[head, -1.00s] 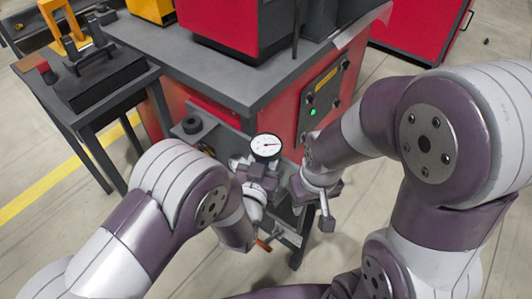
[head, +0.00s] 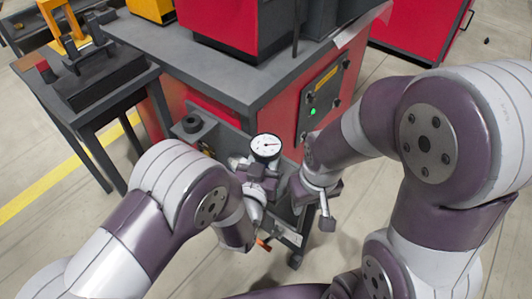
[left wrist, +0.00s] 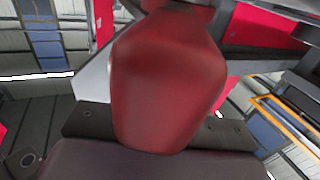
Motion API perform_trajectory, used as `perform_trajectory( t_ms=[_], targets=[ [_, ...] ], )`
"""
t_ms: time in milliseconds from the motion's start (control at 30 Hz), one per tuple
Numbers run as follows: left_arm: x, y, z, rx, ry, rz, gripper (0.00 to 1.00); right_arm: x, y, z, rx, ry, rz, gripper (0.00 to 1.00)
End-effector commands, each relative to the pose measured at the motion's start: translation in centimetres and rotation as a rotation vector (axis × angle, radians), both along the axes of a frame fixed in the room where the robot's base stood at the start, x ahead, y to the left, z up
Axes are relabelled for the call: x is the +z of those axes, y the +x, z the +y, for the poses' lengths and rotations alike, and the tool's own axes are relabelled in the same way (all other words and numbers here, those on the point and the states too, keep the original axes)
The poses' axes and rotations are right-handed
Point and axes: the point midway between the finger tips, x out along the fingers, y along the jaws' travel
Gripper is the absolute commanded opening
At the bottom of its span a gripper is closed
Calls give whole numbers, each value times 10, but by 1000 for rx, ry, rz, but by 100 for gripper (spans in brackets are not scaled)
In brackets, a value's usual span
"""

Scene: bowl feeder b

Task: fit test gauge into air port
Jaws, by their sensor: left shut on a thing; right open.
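The test gauge (head: 266,146), with a white round dial and dark rim, stands above my left gripper (head: 258,172) in the head view, dial facing up toward the camera. My left gripper is shut on it, in front of the red machine. In the left wrist view a large dark-red rounded body (left wrist: 168,85) fills the middle; I cannot tell which part it is. My right gripper (head: 317,200) is open and empty, just right of the gauge and lower. The air port cannot be clearly made out; a small brass-coloured part (head: 207,150) shows left of the gauge.
The red machine (head: 283,126) with a grey top stands behind the grippers. Its side panel (head: 325,92) has a lit green button. A grey ledge with a black round knob (head: 191,124) is left of the gauge. A dark side table (head: 98,92) stands at left.

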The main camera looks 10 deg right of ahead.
Motion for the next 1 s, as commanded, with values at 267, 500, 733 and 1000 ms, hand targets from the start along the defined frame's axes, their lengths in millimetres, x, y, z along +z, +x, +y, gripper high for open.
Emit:
perform_trajectory(
  t_ms=[267, 500, 733, 1000],
  targets=[
    [-2, 0, 0, 0, 0, -1, 1, -2, 0, 0, 0, 0, 0, 43],
    [-4, 0, 0, 0, 0, -1, 1, -4, 0, 0, 0, 0, 0, 43],
    [-3, 0, 0, 0, 0, -1, 1, -4, 0, 0, 0, 0, 0, 43],
    [-5, 0, 0, 0, 0, -1, 1, -5, 0, 0, 0, 0, 0, 43]
  ],
)
